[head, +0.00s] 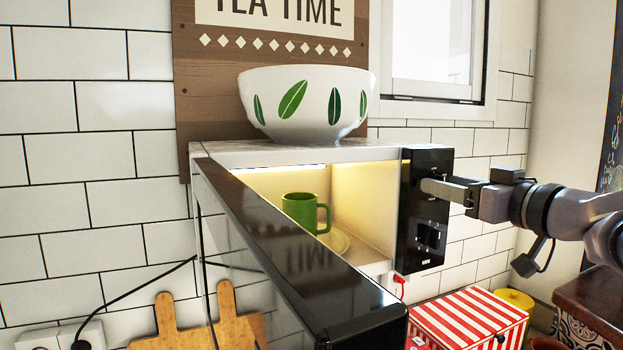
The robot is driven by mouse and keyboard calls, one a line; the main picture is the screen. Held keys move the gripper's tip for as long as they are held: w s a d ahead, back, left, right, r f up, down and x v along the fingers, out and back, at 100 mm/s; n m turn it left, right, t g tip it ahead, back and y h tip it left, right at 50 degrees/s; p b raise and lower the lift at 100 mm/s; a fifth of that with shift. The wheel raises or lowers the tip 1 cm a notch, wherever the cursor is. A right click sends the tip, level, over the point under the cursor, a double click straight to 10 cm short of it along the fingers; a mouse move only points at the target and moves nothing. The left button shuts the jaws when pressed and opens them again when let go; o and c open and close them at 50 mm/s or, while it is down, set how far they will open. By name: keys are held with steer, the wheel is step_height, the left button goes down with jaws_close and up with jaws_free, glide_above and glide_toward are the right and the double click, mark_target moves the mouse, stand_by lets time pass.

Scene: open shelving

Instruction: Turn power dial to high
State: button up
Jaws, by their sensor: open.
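The microwave (320,148) stands with its dark glass door (290,260) swung open toward me. Its black control panel (428,160) is on the right of the opening. My gripper (428,187) comes in from the right, with its fingertips at the upper half of this panel, touching it or very close. A dial at that spot is hidden by the fingers. I cannot tell whether they are around it. A dark square-looking control (429,236) shows lower on the panel. Its setting and any markings are too small and dark to read.
A green mug (299,211) stands inside the lit microwave. A white bowl with green leaves (307,105) sits on top. Below are wooden cutting boards (235,318), a red-and-white striped box (470,325) and a yellow lid-like object (515,299). A window is behind.

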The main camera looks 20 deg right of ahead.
jaws_close()
